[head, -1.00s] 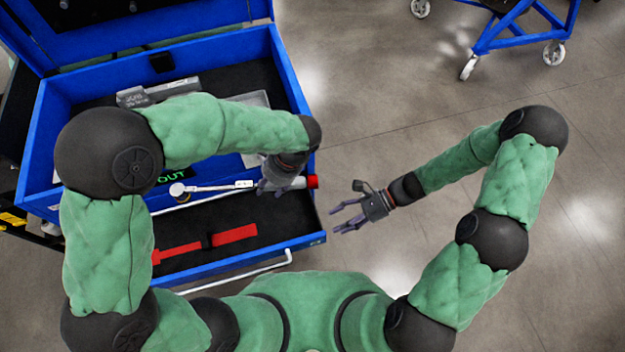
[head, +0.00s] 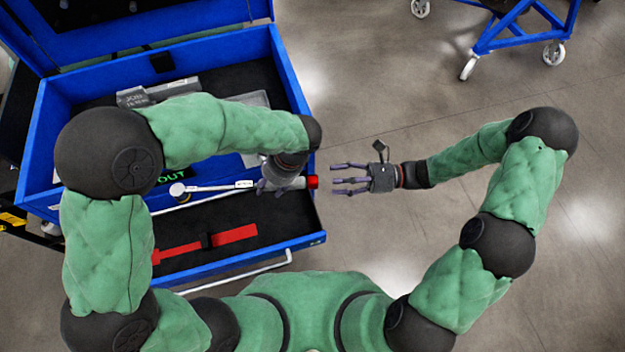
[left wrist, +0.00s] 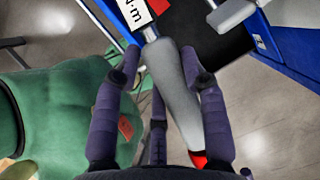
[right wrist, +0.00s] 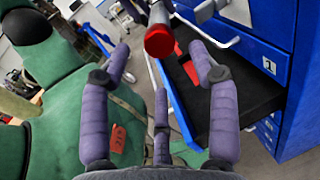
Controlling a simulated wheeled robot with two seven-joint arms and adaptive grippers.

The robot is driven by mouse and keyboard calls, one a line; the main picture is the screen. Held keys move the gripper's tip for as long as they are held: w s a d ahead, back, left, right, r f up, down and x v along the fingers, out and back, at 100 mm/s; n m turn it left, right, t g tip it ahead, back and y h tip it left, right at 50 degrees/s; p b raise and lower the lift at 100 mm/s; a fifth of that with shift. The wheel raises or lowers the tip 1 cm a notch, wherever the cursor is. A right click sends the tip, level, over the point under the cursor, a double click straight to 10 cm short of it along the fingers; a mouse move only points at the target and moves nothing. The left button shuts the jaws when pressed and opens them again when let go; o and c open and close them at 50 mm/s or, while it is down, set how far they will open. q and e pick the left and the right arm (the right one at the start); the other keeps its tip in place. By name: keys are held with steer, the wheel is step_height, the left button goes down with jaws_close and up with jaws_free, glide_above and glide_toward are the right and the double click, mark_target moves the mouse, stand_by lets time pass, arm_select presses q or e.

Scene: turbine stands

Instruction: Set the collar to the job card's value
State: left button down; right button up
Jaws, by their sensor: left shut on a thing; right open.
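My left gripper (head: 272,186) is shut on the grey handle of a torque wrench (head: 215,187), held above the open drawer. A white label on the wrench shows part of "N·m" in the left wrist view (left wrist: 135,10). The red collar (head: 312,182) is at the handle's right end, clear of the left fingers. My right gripper (head: 350,180) is open and empty, a short gap to the right of the collar, its fingers pointing at it. In the right wrist view the collar (right wrist: 159,42) shows beyond and between the fingertips.
The blue tool chest (head: 290,75) has an open drawer (head: 280,215) with a dark lining and a red tool (head: 235,235) in it. A white handle bar (head: 235,270) runs along the drawer front. A blue wheeled frame (head: 520,30) stands far right. The floor between is clear.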

steer(key=shift+s+a, duration=0.1)
steer(key=shift+a, duration=2.2)
jaws_close()
steer(key=n, duration=0.5)
steer(key=shift+o, duration=1.1)
jaws_free()
steer(key=shift+d, duration=2.5)
